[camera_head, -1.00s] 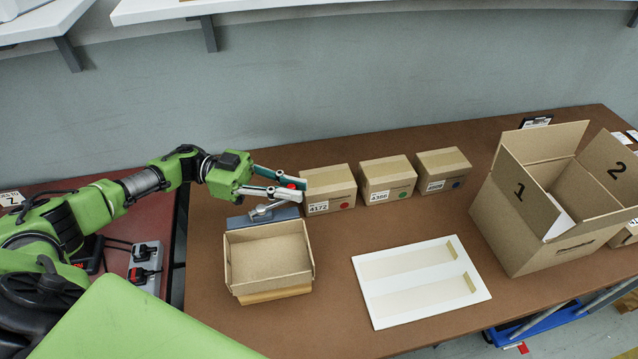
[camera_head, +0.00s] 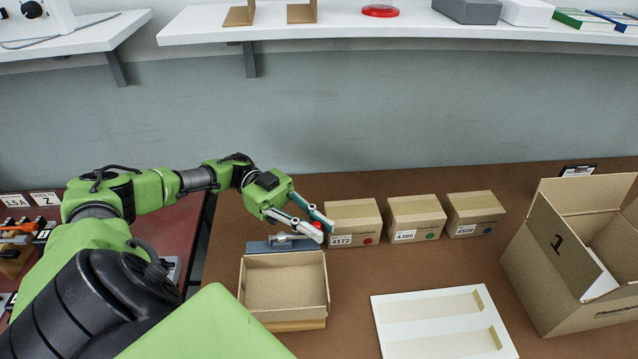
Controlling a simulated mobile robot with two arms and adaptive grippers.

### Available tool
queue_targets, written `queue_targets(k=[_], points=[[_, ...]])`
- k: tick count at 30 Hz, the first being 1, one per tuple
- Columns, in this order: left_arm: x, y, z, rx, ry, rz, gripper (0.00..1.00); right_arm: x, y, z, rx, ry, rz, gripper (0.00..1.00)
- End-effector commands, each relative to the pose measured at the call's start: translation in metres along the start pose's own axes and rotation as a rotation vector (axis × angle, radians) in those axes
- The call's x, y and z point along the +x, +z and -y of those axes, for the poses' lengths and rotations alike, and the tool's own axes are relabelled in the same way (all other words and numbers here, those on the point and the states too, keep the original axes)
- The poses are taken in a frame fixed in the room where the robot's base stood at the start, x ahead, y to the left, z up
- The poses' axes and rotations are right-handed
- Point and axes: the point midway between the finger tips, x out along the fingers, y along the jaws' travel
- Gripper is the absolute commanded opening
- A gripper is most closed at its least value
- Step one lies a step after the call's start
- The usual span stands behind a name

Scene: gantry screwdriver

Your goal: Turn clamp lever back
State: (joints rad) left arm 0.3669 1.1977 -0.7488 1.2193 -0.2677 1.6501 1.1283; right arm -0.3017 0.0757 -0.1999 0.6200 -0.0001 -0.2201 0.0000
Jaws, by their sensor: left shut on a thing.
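The clamp (camera_head: 283,244) has a grey base with a metal part on top and stands just behind an open cardboard tray. Its lever ends in a red knob (camera_head: 318,226); the lever itself is mostly hidden by the gripper fingers. My left gripper (camera_head: 323,231) reaches in from the left, its fingers pointing right and down. It is shut on the red knob, at the front left of the nearest small carton. My right gripper is not in view.
The open cardboard tray (camera_head: 243,290) is in front of the clamp. Small cartons (camera_head: 352,217) (camera_head: 415,212) (camera_head: 475,210) stand in a row to the right. A white panel (camera_head: 400,342) and a big open box (camera_head: 545,270) lie farther right. A shelf (camera_head: 200,32) hangs above.

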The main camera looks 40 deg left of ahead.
Motion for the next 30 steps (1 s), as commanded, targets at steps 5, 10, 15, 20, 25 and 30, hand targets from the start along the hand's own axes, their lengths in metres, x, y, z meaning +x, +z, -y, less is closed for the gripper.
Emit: queue_targets(k=[5,10,15,20,25,30], points=[[0.002,0.001,-0.001,-0.002,0.004,-0.002,0.31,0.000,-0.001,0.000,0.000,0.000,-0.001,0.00],[0.001,0.001,-0.001,-0.001,0.003,-0.001,0.31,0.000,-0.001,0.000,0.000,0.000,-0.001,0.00],[0.000,0.000,0.000,-0.001,0.001,0.000,0.31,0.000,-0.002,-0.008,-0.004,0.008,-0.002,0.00],[-0.012,0.001,0.001,0.000,0.000,0.001,0.31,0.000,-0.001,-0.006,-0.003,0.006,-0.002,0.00],[-0.036,0.001,0.001,0.000,-0.001,0.000,0.31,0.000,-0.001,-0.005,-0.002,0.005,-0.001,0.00],[-0.056,0.001,0.001,0.000,0.000,-0.001,0.31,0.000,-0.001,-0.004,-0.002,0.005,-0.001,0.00]])
